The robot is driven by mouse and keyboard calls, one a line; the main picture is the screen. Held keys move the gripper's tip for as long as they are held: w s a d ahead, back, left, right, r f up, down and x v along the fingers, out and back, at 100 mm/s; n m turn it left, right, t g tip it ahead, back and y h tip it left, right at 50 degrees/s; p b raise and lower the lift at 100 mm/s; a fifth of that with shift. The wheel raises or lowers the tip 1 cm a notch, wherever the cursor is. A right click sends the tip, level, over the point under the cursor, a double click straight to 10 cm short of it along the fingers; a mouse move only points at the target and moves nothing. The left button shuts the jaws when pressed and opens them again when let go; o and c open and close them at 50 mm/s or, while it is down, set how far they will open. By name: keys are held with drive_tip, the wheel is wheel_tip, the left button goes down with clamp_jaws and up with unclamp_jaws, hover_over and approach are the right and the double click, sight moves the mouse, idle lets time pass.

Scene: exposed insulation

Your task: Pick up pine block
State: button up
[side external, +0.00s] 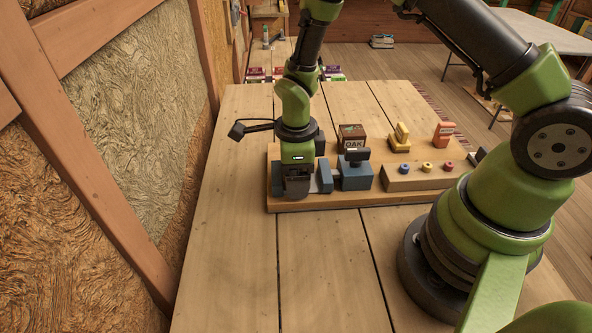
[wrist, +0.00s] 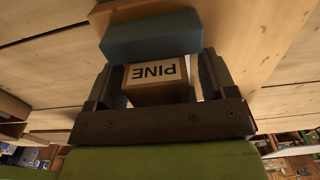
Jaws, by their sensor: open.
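The pine block (wrist: 158,82), a wooden block with a PINE label, shows in the wrist view between the two fingers of my gripper (wrist: 160,88). The fingers stand open on either side of it, and I cannot tell whether either touches it. In the side view my gripper (side external: 298,186) points down at the left end of the wooden board, beside the blue vise. The pine block is hidden behind my gripper there. A blue vise jaw (wrist: 150,37) lies just beyond the block in the wrist view.
On the board (side external: 340,203) stand a blue vise (side external: 355,176), an OAK block (side external: 351,137), a yellow piece (side external: 399,137), an orange piece (side external: 444,133) and a wooden holder (side external: 415,180) with coloured knobs. The table's near part (side external: 235,250) is clear. An insulated wall (side external: 120,120) rises at left.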

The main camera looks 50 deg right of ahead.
drive_tip(key=c, duration=1)
